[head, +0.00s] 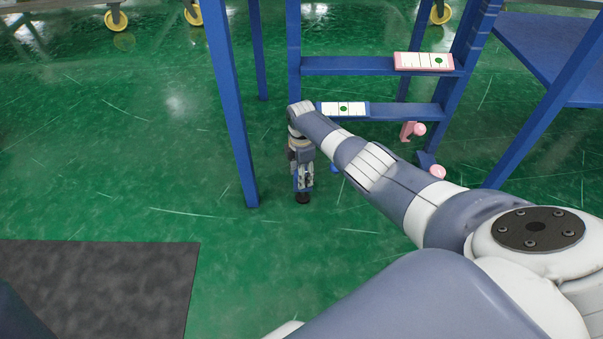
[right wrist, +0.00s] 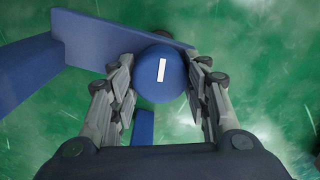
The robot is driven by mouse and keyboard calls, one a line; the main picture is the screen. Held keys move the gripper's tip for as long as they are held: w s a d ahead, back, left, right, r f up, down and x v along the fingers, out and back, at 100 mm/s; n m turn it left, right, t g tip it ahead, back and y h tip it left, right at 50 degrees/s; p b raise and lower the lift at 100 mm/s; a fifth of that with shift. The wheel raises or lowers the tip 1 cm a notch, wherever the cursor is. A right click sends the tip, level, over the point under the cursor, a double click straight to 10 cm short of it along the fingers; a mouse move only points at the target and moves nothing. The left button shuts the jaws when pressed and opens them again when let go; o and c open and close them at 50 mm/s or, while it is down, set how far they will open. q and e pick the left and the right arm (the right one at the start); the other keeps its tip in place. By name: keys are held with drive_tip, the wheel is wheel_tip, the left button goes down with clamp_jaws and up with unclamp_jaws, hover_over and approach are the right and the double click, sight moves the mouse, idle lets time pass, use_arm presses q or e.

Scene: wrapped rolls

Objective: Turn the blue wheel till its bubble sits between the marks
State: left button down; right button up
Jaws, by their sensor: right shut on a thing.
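The blue wheel (right wrist: 150,82) shows in the right wrist view as a round blue face with a white bar that stands nearly upright. My right gripper (right wrist: 166,72) has its fingers on either side of the wheel and is shut on it. In the head view this gripper (head: 302,180) hangs by the frame's left post, and the wheel cannot be made out there. The blue-edged level (head: 331,108) is on the lower crossbar, with its green bubble (head: 343,109) near the middle of the white strip. The marks are too small to place exactly. My left gripper is out of view.
A pink-edged level (head: 410,61) is on the upper crossbar (head: 340,66), its bubble right of centre. Pink knobs (head: 419,129) (head: 437,172) sit lower right. A blue post (head: 232,110) stands left of my gripper. A dark mat (head: 110,285) lies lower left; green floor between is clear.

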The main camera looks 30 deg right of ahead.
drive_tip(key=o, duration=1.1)
drive_tip(key=shift+c, duration=0.2)
wheel_tip(320, 180, up, 12)
drive_tip(key=shift+s+f, duration=0.1)
